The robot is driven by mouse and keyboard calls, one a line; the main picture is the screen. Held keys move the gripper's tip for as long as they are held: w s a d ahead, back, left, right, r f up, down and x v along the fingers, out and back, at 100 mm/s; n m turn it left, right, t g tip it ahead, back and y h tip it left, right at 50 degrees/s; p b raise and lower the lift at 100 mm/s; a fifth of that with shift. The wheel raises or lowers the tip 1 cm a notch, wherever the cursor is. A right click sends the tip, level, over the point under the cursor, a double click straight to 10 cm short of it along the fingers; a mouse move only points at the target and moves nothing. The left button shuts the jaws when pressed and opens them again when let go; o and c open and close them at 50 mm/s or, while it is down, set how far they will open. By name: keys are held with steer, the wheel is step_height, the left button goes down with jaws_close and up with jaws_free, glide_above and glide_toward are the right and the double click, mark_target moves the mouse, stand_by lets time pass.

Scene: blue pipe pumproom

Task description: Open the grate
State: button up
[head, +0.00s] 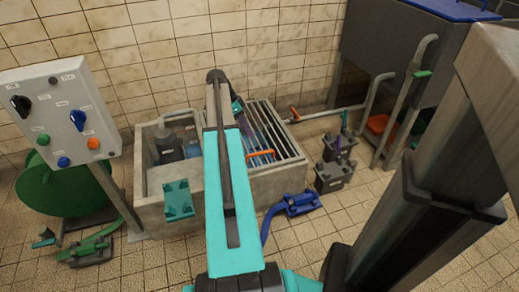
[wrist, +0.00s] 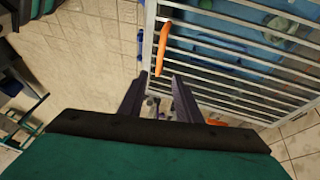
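The grate (head: 283,133), a frame of pale metal bars, lies over the right part of the concrete basin (head: 155,215). Its bars also show in the wrist view (wrist: 225,62), with blue below them. An orange handle (head: 261,153) is on the grate's near side; it appears in the wrist view (wrist: 161,50) along the frame edge. My gripper (wrist: 160,78) is open, with its two dark fingers apart. The handle's near end appears between the fingertips in that view; I cannot tell the remaining distance. In the head view my arm hides part of the gripper and basin.
A control panel (head: 62,112) with knobs stands left, before a green round thing (head: 62,190). A blue pump (head: 290,204) and grey blocks (head: 335,176) sit on the floor right of the basin. A pipe (head: 335,113) with an orange lever runs behind. Tiled floor lies in front.

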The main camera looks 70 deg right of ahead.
steer(key=b+x, duration=0.3)
steer(key=x, duration=0.9)
jaws_close()
